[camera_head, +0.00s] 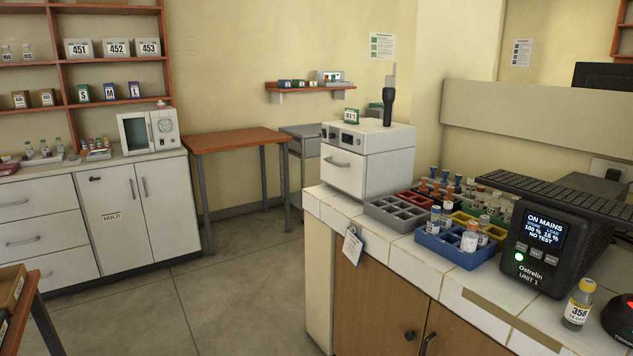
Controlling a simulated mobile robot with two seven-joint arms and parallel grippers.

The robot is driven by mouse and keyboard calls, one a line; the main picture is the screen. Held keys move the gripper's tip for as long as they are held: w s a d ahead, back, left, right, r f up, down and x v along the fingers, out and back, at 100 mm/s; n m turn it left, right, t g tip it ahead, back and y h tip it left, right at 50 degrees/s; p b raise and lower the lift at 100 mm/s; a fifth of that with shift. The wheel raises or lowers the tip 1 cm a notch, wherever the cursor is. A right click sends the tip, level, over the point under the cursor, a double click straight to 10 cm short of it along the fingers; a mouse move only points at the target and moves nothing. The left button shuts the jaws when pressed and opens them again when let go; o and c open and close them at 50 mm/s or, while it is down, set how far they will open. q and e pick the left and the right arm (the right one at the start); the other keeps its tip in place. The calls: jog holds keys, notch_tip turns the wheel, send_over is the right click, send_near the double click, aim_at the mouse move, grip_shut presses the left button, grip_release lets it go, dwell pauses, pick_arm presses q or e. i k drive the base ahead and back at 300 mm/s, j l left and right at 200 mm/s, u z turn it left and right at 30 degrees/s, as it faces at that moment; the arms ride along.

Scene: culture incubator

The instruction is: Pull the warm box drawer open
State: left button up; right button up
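A white box with a drawer, which looks like the warm box (390,160), stands on the tiled counter right of centre. Its drawer front (343,177) faces left and toward me, with a short bar handle (337,163) near its top. The drawer looks shut. A dark control strip (340,136) with knobs runs above it. Neither of my grippers is in view.
A grey rack (396,215) stands close in front of the box, beside red, blue and yellow racks. A black unit (553,245) and a bottle (579,305) are at right. The floor (240,290) left of the counter is clear.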

aim_at(344, 169)
jog(key=i, duration=1.4)
